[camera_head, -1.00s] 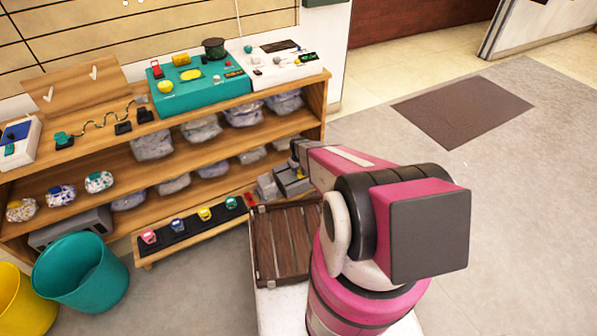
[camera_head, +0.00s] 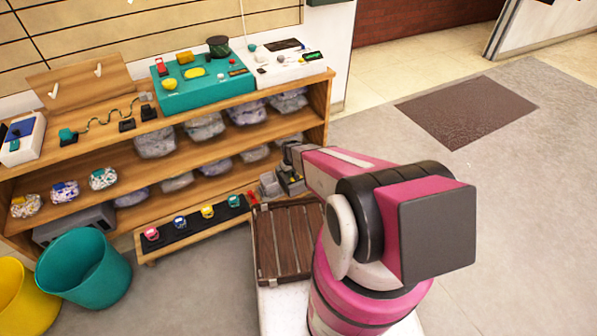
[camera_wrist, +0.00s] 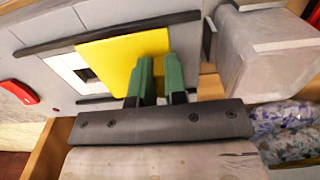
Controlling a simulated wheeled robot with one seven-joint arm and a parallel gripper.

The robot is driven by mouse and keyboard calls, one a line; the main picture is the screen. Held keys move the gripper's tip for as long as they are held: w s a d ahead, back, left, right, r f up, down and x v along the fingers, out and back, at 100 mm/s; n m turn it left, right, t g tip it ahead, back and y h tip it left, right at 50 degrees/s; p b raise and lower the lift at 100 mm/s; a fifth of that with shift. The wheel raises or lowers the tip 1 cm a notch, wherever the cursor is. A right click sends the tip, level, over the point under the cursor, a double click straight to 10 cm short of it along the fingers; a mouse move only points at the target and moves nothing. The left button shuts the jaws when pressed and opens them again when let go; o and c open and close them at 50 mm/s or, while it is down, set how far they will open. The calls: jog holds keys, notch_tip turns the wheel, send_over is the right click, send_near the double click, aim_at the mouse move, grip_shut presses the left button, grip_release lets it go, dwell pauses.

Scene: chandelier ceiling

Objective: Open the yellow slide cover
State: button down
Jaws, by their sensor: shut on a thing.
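The yellow slide cover (camera_wrist: 112,62) is a flat yellow plate on a grey panel (camera_wrist: 45,62), between two dark rails, in the wrist view. To its left a white frame with a dark opening (camera_wrist: 84,73) is partly uncovered. My gripper (camera_wrist: 160,72) has green fingers, close together at the cover's right part. In the head view my gripper (camera_head: 290,182) is at the grey device (camera_head: 269,186) by the shelf's right end; the yellow cover cannot be made out there.
A red piece (camera_wrist: 20,92) sits on the panel's left. The floor to the right is clear.

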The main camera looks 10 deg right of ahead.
jog(key=shift+s+a, duration=0.2)
jog(key=shift+a, duration=0.35)
jog(key=shift+s+a, duration=0.15)
jog(key=shift+a, duration=0.35)
jog(key=c, duration=1.2)
grip_release()
jog(key=shift+o, duration=0.2)
jog(key=shift+r, duration=0.1)
notch_tip(320, 180, up, 11)
